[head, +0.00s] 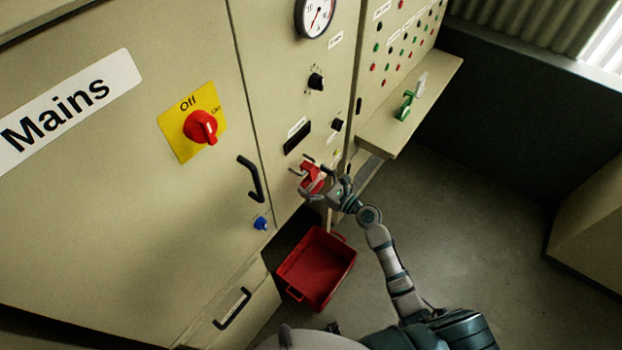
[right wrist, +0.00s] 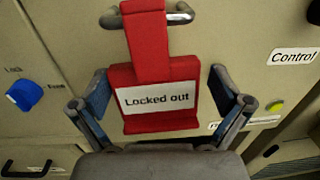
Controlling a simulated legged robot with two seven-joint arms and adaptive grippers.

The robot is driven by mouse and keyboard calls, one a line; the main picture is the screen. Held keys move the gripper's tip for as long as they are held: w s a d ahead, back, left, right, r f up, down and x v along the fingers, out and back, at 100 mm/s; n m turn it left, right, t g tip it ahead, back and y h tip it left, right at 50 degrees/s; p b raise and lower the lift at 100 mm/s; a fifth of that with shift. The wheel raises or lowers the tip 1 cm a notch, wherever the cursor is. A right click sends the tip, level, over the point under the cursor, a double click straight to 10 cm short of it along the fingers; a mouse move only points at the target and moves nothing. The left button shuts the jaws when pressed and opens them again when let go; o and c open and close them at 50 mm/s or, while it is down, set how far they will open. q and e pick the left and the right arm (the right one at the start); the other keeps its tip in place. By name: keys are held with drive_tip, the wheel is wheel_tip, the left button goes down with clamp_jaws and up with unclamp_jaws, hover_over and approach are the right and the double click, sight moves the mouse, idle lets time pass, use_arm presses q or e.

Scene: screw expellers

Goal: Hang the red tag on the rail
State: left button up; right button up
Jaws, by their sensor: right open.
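The red tag (right wrist: 150,75) carries a white "Locked out" label and faces me upright in the right wrist view. In the head view the tag (head: 311,176) is at the cabinet front, partly behind my fingers. My right gripper (right wrist: 159,82) is open, with one finger on each side of the tag and gaps visible between. My left gripper is not in view.
A red bin (head: 318,268) stands on the floor below. A black handle (head: 251,179), a blue knob (head: 261,223) and a red Mains switch (head: 201,127) are on the cabinet to the left. A shelf (head: 430,105) juts out at right.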

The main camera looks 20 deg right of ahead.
drive_tip(key=v, duration=1.2)
wheel_tip(320, 180, down, 22)
drive_tip(key=s+d+n+g+h, duration=0.2)
drive_tip(key=d+n+g+h, duration=0.1)
drive_tip(key=n+h, duration=0.2)
drive_tip(key=s+f+n+g+h, duration=0.2)
drive_tip(key=s+f+n, duration=0.25)
drive_tip(key=f, duration=0.45)
drive_tip(key=s+f+n+g+h, duration=0.1)
drive_tip(key=s+f+n+g, duration=0.15)
drive_tip(key=s+f, duration=0.55)
drive_tip(key=s+a+f+n+g, duration=0.1)
drive_tip(key=s+f+n+g, duration=0.1)
drive_tip(key=s+f+n, duration=0.4)
drive_tip(key=s+a+f+n+g+h, duration=0.1)
drive_tip(key=s+f+n, duration=0.5)
drive_tip(key=s, duration=0.7)
drive_tip(key=s+a+f+n+g+h, duration=0.1)
drive_tip(key=s+f+n+g, duration=0.2)
drive_tip(key=s+f+n, duration=0.3)
drive_tip(key=s+n, duration=0.1)
drive_tip(key=s, duration=0.2)
drive_tip(key=shift+s+f+n, duration=0.2)
drive_tip(key=shift+f+n, duration=0.15)
drive_tip(key=shift+n, duration=0.05)
drive_tip(key=shift+d, duration=0.25)
drive_tip(key=shift+a, duration=0.2)
